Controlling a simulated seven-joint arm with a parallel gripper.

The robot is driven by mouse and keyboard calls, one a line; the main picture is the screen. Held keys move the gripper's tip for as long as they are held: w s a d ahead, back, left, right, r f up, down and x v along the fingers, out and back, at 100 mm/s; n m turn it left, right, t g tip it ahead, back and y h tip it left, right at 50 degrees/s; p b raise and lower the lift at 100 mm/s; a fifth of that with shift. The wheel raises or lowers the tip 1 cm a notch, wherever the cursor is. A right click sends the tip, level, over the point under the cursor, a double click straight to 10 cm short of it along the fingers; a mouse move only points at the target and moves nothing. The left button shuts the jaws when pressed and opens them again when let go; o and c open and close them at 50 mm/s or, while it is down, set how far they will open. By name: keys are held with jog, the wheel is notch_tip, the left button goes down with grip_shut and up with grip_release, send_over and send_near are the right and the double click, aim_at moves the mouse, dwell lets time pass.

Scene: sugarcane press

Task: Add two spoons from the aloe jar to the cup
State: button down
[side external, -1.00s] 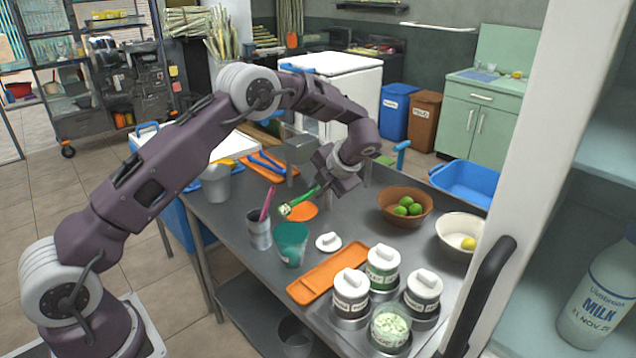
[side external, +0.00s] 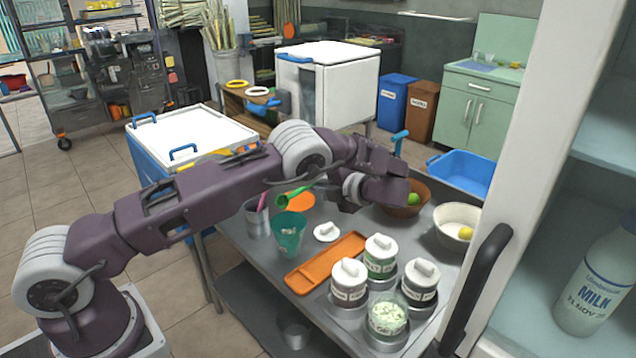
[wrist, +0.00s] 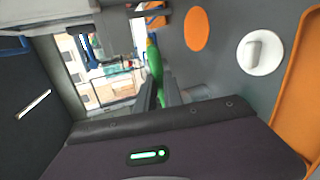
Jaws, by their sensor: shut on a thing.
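My gripper (wrist: 157,88) is shut on a green spoon (side external: 298,191). In the side view my arm hides most of the gripper. The spoon's scoop end hangs just above the teal cup (side external: 289,240), tilted, and I see no pale pieces on it. The see-through cup stands upright on the table; its contents are unclear. The open jar of pale green cubes (side external: 388,315), which looks like the aloe jar, stands at the table's near side, away from my gripper. A white lid (side external: 327,232) lies beside the cup and also shows in the wrist view (wrist: 261,52).
Several lidded jars (side external: 380,258) stand close around the open one. An orange tray (side external: 325,264) lies between cup and jars. A metal tumbler (side external: 257,219) stands left of the cup. A brown bowl (side external: 421,200) and a white bowl (side external: 458,230) are on the right.

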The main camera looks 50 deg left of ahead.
jog(key=r+h, duration=0.1)
jog(key=h, duration=0.1)
jog(key=a+r+h, duration=0.1)
jog(key=h, duration=0.1)
jog(key=r+h, duration=0.1)
jog(key=h, duration=0.1)
jog(key=shift+a+r+h, duration=0.15)
jog(key=shift+r+h, duration=0.15)
jog(key=shift+r, duration=0.05)
jog(key=shift+r+h, duration=0.45)
jog(key=shift+h, duration=0.75)
jog(key=shift+a+r+h, duration=0.15)
jog(key=shift+r+h, duration=0.05)
jog(key=shift+h, duration=0.4)
jog(key=shift+r+t+h, duration=0.25)
jog(key=shift+t+h, duration=0.05)
jog(key=shift+h, duration=0.5)
jog(key=shift+r+h, duration=0.25)
jog(key=shift+h, duration=0.05)
